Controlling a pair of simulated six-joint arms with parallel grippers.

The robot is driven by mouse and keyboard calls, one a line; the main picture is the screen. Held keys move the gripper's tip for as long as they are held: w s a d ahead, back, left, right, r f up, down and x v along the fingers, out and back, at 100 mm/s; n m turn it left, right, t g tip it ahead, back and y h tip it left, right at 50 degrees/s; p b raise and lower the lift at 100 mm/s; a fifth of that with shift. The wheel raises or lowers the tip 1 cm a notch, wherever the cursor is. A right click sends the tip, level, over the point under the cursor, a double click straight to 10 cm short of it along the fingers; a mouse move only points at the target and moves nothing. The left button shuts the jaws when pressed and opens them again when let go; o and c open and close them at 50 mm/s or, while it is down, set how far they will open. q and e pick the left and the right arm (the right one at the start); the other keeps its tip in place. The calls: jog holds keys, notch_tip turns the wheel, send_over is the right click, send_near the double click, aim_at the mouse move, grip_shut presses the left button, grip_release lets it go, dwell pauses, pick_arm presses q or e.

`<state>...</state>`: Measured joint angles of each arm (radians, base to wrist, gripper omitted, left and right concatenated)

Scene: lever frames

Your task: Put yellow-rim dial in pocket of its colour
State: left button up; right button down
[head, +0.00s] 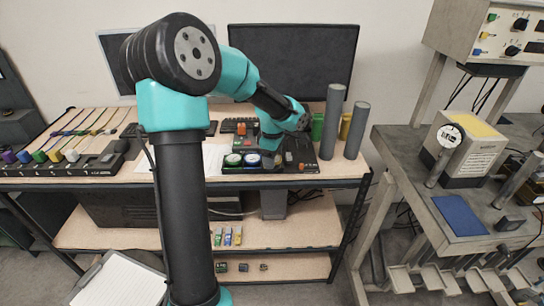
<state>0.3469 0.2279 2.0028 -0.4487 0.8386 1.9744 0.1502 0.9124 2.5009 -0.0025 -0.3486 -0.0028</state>
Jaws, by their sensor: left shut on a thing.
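My left arm reaches over the wooden desk, and my left gripper (269,160) points down at the dark panel (303,152) on it. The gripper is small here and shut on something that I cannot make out. A green-rim dial (233,159) and a blue-rim dial (252,160) sit side by side on the panel, just left of the gripper. I see no yellow rim clearly; the gripper and arm cover part of the panel. Pocket colours are too small to tell. My right gripper is out of view.
Two grey posts (331,122) stand right of the panel, with a green container (318,127) and a yellow one (346,127) behind. A dark monitor (300,57) stands at the back. Coloured plugs with cables lie at the left. A grey bench (400,150) stands apart at the right.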

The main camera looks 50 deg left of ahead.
pick_arm(q)
jog(key=shift+w+a+f, duration=0.2)
jog(key=shift+w+a, duration=1.35)
jog(key=shift+a, duration=0.25)
jog(key=shift+w+a, duration=0.1)
jog(key=shift+w+a+f, duration=0.1)
jog(key=shift+w+a, duration=0.15)
jog(key=shift+a, duration=0.05)
jog(key=shift+f, duration=1.7)
jog(key=shift+s+d+f, duration=0.1)
jog(key=shift+f, duration=0.35)
